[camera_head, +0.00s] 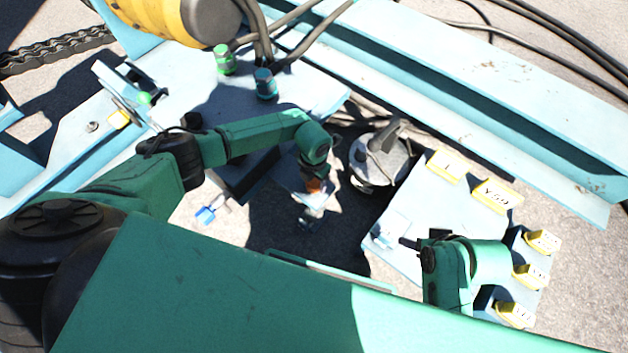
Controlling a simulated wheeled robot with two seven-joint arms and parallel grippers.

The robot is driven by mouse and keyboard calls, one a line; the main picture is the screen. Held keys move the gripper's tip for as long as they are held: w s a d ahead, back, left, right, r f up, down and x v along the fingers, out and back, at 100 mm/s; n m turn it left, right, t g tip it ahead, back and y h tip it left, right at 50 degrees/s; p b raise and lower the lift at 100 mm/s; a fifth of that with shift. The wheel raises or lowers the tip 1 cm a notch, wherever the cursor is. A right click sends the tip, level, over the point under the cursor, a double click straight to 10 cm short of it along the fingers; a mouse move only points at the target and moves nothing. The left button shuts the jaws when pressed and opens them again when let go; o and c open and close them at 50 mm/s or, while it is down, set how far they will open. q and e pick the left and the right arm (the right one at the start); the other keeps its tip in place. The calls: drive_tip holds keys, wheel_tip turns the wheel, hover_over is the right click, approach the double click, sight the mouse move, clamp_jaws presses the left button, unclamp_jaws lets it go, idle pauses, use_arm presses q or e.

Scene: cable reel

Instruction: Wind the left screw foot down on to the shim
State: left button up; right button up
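My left arm reaches in from the left, and its gripper (310,217) hangs over dark shadow at the middle of the view, below an orange band. Its fingers are small and partly shaded, so I cannot tell whether they are open. My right gripper (381,240) is low over the pale blue plate at the right, and its finger gap is unclear. I cannot tell for certain which parts are the left screw foot and shim.
A grey rounded device (380,160) sits right of my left gripper. Several yellow marked blocks (495,194) lie at the right. A long blue beam (480,90) crosses the upper right.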

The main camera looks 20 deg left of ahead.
use_arm(q)
drive_tip(key=c, duration=0.5)
